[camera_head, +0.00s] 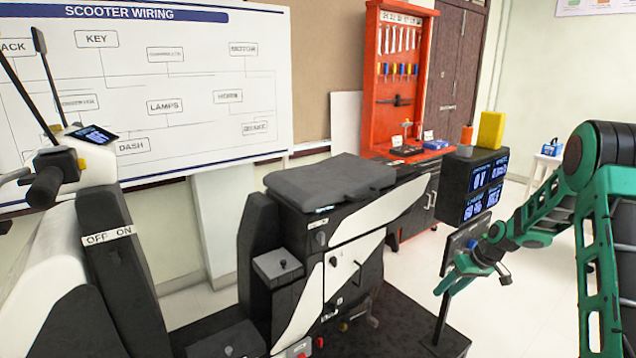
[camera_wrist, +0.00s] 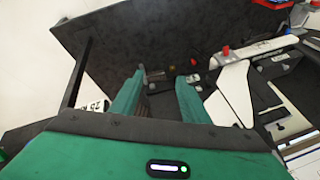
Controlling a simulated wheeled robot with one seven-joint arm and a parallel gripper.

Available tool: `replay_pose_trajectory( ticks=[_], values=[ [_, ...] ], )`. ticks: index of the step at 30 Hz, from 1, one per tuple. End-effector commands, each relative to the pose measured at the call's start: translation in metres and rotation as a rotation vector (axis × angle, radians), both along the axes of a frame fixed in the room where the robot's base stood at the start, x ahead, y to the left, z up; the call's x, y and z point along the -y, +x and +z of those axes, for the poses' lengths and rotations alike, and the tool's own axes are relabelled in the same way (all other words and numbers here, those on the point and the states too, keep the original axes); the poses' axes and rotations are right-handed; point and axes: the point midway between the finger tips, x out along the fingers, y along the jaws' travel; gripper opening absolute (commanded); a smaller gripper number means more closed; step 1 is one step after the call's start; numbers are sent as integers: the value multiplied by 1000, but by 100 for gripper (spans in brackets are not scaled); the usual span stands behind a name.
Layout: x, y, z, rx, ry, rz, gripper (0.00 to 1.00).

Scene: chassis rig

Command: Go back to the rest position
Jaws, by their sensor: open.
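My gripper (camera_head: 450,282) is in the right part of the head view, at the end of my green arm. In the wrist view its two green fingers (camera_wrist: 158,92) stand apart with nothing between them. It hangs in free space to the right of the scooter rig (camera_head: 345,255), close to a small dark screen on a pole (camera_head: 466,244). The rig has a dark seat, white side panels and an "OFF ON" label on its front part. In the wrist view, its white panel (camera_wrist: 236,92) is right of the fingers, above the black platform.
A black display box (camera_head: 484,185) with blue readouts stands behind my gripper, with a yellow block (camera_head: 491,130) on top. An orange tool cabinet (camera_head: 402,80) stands at the back. The dark platform (camera_head: 400,315) lies under the rig. A wiring board (camera_head: 150,100) covers the left wall.

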Motion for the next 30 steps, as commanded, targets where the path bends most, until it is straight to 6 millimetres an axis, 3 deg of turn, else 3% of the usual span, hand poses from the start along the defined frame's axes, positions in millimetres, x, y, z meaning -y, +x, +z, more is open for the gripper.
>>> replay_pose_trajectory(
  ticks=[3, 8, 15, 24, 30],
  values=[
    [7, -30, 38, -40, -54, -44, 42],
    [17, -75, 81, -95, -118, -118, 42],
    [27, -153, 138, -169, -191, -246, 42],
    [29, -263, 190, -251, -242, -429, 42],
    [24, -340, 209, -302, -252, -553, 42]
  ],
)
